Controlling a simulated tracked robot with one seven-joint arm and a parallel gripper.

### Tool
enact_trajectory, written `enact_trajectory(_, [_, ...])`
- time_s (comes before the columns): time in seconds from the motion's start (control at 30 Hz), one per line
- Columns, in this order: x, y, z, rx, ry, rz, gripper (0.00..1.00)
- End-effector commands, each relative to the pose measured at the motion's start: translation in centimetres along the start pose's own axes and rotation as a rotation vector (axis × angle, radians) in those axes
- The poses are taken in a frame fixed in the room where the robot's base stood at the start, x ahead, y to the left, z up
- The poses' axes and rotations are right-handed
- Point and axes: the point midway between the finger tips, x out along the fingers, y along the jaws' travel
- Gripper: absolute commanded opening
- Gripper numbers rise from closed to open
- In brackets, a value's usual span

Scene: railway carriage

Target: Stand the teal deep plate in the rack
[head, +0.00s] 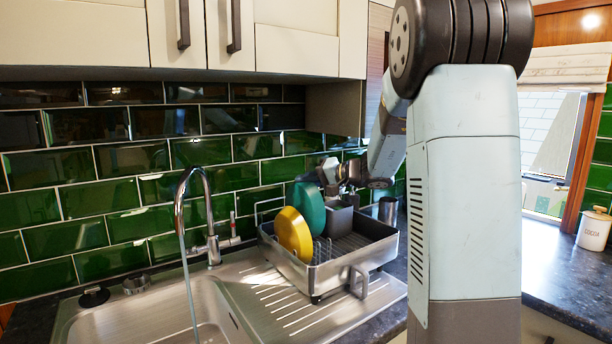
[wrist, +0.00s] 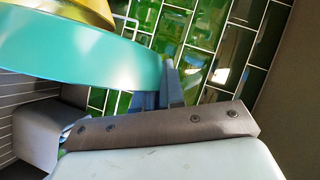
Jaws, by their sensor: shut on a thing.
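The teal deep plate (head: 311,208) stands on edge, upright, over the left part of the dish rack (head: 352,262), just behind and right of a yellow plate. It fills the upper left of the wrist view (wrist: 90,62). My gripper (head: 328,183) is shut on the plate's rim; its fingers show at the rim in the wrist view (wrist: 168,85). The plate's lower edge is partly hidden by the yellow plate and rack, so I cannot tell whether it touches the rack floor.
The yellow plate (head: 293,235) stands in the rack at the left. A grey cutlery holder (head: 340,218) stands close to the right of the teal plate. The tap (head: 200,215) and sink (head: 150,315) lie left of the rack. The rack's right front is empty. Green tiles rise behind.

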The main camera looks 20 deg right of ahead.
Motion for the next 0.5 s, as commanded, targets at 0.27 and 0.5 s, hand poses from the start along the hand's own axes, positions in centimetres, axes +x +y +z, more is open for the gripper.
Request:
enact_trajectory(0.27, [0.5,1.8,0.7,0.000,0.000,0.000,0.00])
enact_trajectory(0.5, [1.0,3.4,1.4,0.002,-0.001,0.000,0.00])
